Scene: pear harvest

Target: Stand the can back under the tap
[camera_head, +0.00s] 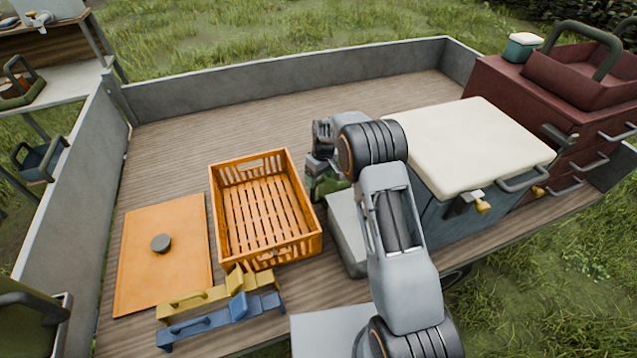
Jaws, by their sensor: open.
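My gripper (321,150) is at the far end of my arm, just right of the orange crate, seen from behind. Its jaws are open. A green object (326,187) shows just below it, partly hidden by my gripper and arm; I cannot tell whether it is the can, or whether they touch. A yellow-handled fitting that looks like a tap (483,205) sticks out from the front of the blue-grey box (440,222) with a cream lid. No can shows clearly under it.
An empty orange slatted crate (229,222) stands mid-bed beside an orange lid (140,270) with a dark knob. Yellow (205,295) and blue (225,317) handled tools lie in front. A dark red drawer chest (500,85) stands right. The bed's back is clear, bounded by grey walls (250,78).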

